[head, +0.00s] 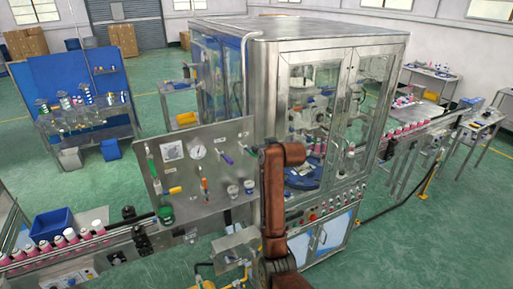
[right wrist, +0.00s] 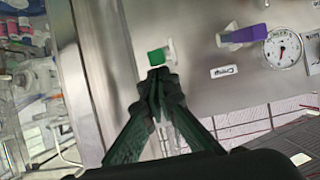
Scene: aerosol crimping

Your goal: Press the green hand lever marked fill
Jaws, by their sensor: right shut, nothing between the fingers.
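In the right wrist view a small green lever handle (right wrist: 158,57) sticks out from a steel panel on a pale mount. My right gripper (right wrist: 157,78) is shut and empty, with its dark fingertips right at the near side of this handle. I cannot tell if they touch it. Its marking cannot be read. In the head view my brown right arm reaches up to the right part of the panel (head: 178,190) and partly covers it. My left gripper is not in view.
A purple lever (right wrist: 245,35) and a gauge (right wrist: 282,48) sit beside the green handle on the same panel. The glazed machine cabinet (head: 330,48) stands just right of the panel. Pink bottles (head: 70,236) line a conveyor at the lower left.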

